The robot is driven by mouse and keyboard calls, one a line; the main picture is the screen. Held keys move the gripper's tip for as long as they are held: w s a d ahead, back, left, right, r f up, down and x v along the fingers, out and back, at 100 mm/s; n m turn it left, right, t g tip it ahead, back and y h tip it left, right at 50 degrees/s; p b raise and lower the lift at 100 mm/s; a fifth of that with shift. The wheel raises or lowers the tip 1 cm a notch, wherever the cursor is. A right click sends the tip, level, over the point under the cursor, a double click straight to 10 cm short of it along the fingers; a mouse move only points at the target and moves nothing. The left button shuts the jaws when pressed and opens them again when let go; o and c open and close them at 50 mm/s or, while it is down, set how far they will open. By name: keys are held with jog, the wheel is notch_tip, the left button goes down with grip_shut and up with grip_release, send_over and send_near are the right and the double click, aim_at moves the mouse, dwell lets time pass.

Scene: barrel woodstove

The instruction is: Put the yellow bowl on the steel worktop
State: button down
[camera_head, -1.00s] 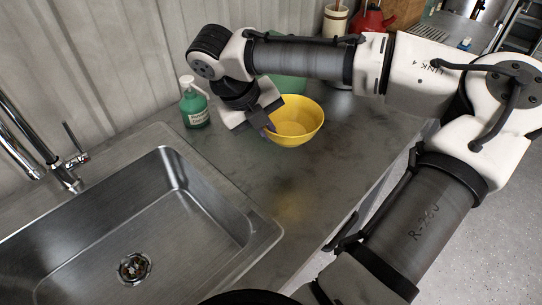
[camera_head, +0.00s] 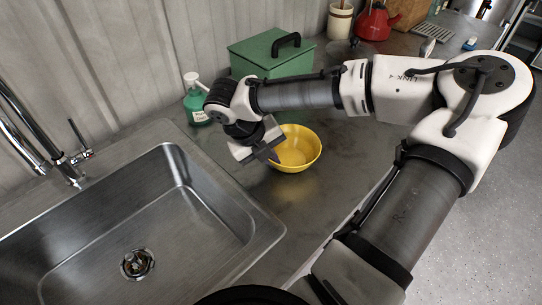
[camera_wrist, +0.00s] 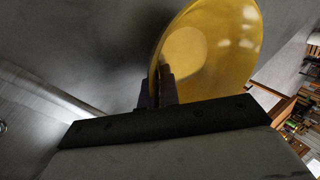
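The yellow bowl (camera_head: 300,150) is upright, on or just above the steel worktop (camera_head: 275,205), right of the sink; a small gap under it cannot be ruled out. My gripper (camera_head: 273,155) reaches its left rim. In the wrist view, the fingers of my gripper (camera_wrist: 158,90) are close together, one on each side of the wall of the yellow bowl (camera_wrist: 205,60). The bowl's underside is hidden.
The sink (camera_head: 165,225) and tap (camera_head: 65,165) lie left. A green soap bottle (camera_head: 197,105) and a green box (camera_head: 270,58) with a black handle stand behind my gripper. A red kettle (camera_head: 376,22) is farther back. Worktop in front of the bowl is clear.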

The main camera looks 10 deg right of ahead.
jog(key=c, duration=1.6)
grip_release()
jog(key=shift+c, duration=0.2)
jog(key=v, duration=1.2)
jog(key=shift+b, duration=0.35)
jog(key=shift+d+r, duration=0.1)
jog(key=shift+r, duration=0.05)
